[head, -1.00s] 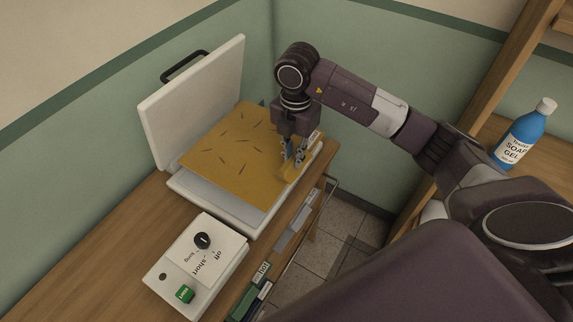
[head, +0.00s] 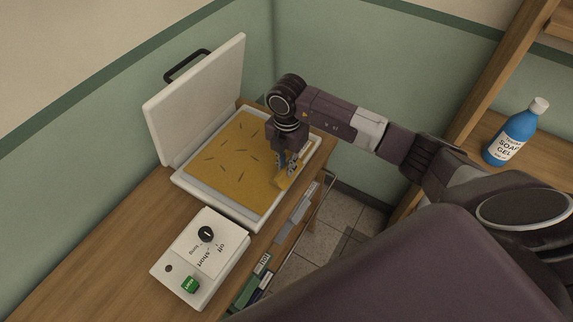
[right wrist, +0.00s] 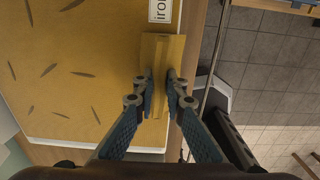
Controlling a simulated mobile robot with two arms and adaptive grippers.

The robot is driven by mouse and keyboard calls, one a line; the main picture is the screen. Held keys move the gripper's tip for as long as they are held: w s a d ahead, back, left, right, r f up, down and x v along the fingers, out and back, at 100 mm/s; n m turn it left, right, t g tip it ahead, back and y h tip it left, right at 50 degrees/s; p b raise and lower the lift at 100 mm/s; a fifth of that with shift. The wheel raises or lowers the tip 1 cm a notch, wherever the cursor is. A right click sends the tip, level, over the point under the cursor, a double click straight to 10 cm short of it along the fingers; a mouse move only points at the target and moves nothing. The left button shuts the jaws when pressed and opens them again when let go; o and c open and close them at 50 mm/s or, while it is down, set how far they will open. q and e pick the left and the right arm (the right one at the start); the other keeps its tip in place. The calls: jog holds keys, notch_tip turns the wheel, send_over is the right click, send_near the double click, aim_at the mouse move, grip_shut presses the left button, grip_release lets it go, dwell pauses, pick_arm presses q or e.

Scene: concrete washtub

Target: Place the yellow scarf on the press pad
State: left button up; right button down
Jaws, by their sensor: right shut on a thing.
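The yellow scarf (head: 228,160), with dark dashes, is spread flat over the white press pad (head: 255,212), whose pale rim shows around it. The scarf also fills the left of the right wrist view (right wrist: 70,70). My right gripper (head: 283,178) is at the pad's right side, shut on a yellow piece at the scarf's edge. In the right wrist view its fingertips (right wrist: 160,85) pinch this raised fold. I cannot tell whether the scarf's gripped edge touches the pad. My left gripper is not in view.
The press lid (head: 200,100) with a black handle stands open behind the pad. A control box (head: 200,262) with a dial and green button sits at front left. A blue soap gel bottle (head: 512,138) stands on the right shelf. A label (right wrist: 160,10) reads "iron".

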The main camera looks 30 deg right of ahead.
jog(key=c, duration=2)
grip_release()
jog(key=shift+r, duration=0.1)
jog(key=shift+w+r, duration=0.1)
jog(key=shift+r, duration=0.1)
jog(key=shift+r+b, duration=1.6)
jog(key=shift+r, duration=4.15)
